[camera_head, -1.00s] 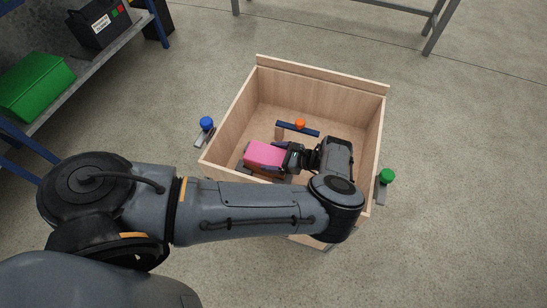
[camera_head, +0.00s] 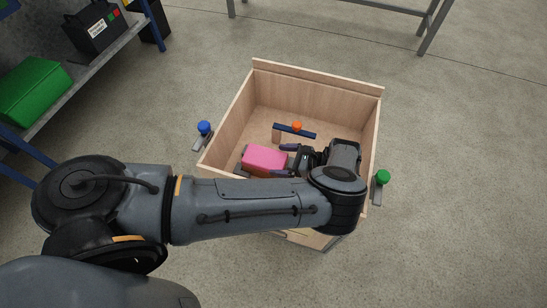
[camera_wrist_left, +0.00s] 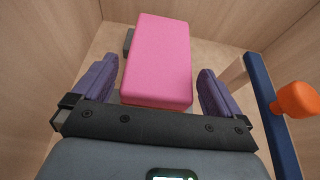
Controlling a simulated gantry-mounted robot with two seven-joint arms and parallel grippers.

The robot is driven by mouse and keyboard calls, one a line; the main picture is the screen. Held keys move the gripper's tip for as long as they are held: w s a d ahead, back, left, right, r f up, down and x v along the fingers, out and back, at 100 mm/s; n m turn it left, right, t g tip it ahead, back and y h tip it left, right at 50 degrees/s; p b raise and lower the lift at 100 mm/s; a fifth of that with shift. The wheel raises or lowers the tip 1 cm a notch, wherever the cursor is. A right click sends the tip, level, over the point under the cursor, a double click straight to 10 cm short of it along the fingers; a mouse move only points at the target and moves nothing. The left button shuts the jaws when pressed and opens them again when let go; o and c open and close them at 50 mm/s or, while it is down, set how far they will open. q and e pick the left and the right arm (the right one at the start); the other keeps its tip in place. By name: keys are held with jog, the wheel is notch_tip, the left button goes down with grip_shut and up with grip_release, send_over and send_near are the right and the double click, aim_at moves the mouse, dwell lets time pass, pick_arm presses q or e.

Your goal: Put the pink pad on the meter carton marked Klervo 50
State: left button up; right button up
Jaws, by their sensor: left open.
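The pink pad (camera_head: 265,158) is inside the open wooden crate (camera_head: 318,81), near its front left. My left gripper (camera_head: 287,160) reaches in from the right side of the pad and is open. In the left wrist view its two purple-grey fingers (camera_wrist_left: 160,88) stand on either side of the pad's near end, with gaps showing. What lies under the pad is mostly hidden, and no Klervo 50 marking is readable. My right gripper is not in view.
A blue bar (camera_head: 306,133) with an orange knob (camera_head: 297,125) stands in the crate beside my gripper. A blue knob (camera_head: 204,128) and a green knob (camera_head: 382,176) sit outside the crate's sides. A shelf at left holds a green box (camera_head: 32,90).

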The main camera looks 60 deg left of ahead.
pick_arm(q)
jog(key=shift+v, duration=1.55)
